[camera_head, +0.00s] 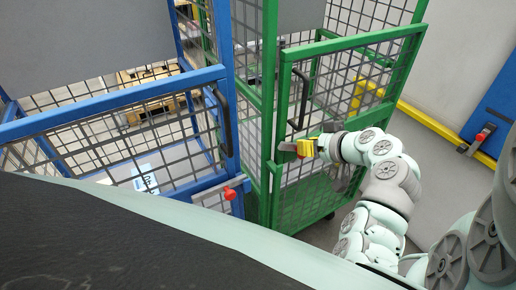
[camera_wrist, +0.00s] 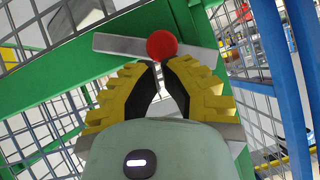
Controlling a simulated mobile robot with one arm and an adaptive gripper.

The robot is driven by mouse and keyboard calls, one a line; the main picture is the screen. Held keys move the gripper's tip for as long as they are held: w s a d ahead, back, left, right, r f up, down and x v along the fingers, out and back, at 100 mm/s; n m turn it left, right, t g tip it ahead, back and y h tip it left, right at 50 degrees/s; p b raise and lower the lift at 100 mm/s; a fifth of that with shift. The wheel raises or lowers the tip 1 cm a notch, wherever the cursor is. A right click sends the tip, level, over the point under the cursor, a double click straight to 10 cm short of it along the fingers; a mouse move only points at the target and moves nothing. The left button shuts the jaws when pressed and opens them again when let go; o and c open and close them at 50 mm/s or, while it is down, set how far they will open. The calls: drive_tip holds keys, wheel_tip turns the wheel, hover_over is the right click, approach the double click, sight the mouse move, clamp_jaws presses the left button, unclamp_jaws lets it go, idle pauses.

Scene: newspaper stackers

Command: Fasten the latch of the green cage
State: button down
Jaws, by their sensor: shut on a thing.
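The green cage (camera_head: 269,85) stands in the middle of the head view, and its mesh door frame is at the front. My gripper (camera_head: 304,147) has yellow fingers and is at the cage's front left post. In the wrist view, my gripper (camera_wrist: 161,64) has its fingertips closed together at the red knob. The exact contact is partly hidden by the fingers.
A blue cage (camera_head: 115,101) stands close on the left, with a black handle (camera_head: 223,122) and a red-knobbed latch (camera_head: 230,194). A black handle (camera_head: 299,100) stands out from the green cage above my gripper. A yellow rail (camera_head: 430,121) runs behind on the right.

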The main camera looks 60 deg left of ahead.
sight(300, 156)
drive_tip(key=s+f+n+t+b, duration=0.2)
drive_tip(key=b, duration=0.1)
drive_tip(key=shift+a, duration=0.15)
drive_tip(key=shift+s+f+b, duration=0.1)
drive_tip(key=shift+f+b, duration=0.1)
drive_tip(key=shift+b, duration=0.15)
drive_tip(key=shift+s+f, duration=0.1)
idle(0.5)
